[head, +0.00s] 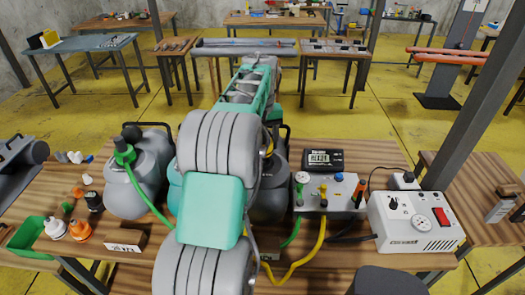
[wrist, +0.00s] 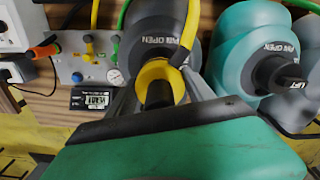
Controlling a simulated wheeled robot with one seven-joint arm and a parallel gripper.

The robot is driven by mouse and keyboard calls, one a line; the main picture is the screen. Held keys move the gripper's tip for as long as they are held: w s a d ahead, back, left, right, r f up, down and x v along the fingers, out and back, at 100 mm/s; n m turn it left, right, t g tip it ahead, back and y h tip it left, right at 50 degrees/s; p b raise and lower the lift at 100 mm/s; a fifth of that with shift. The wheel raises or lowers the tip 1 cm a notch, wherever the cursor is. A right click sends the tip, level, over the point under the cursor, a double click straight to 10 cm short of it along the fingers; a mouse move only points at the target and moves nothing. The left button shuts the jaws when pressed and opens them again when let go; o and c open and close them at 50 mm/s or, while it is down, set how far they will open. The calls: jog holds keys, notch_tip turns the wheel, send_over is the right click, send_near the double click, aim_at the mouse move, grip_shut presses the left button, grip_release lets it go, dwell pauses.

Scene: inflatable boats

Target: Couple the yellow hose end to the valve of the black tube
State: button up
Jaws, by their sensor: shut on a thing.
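In the wrist view, my gripper (wrist: 160,90) is shut on the yellow hose end (wrist: 157,72), a yellow collar with a black middle. It is right over the black tube (wrist: 131,58), whose label with "OPEN" shows beside it. The tube's valve is hidden behind the hose end, so I cannot tell whether they touch. The yellow hose (wrist: 191,22) bends up from the collar. In the head view, my arm covers the gripper and the hose end; the black tube (head: 272,196) and the yellow hose (head: 290,275) show to its right.
A teal tube (wrist: 238,58) with a black valve stands close beside the black one. A grey tube (head: 140,185) has a green hose (head: 150,207) on it. A valve panel (head: 328,193) and a white box (head: 415,222) stand right; small caps lie left.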

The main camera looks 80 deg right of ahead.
jog(key=shift+a, duration=0.1)
dwell(0.3)
jog(key=shift+f+b, duration=0.65)
jog(key=shift+f, duration=0.6)
jog(key=shift+f, duration=0.1)
jog(key=shift+f, duration=0.35)
jog(key=shift+f+b, duration=0.6)
jog(key=shift+f, duration=0.25)
dwell(0.5)
jog(key=shift+r+m+p, duration=0.1)
jog(key=shift+m+p, duration=0.2)
jog(key=shift+m, duration=1.8)
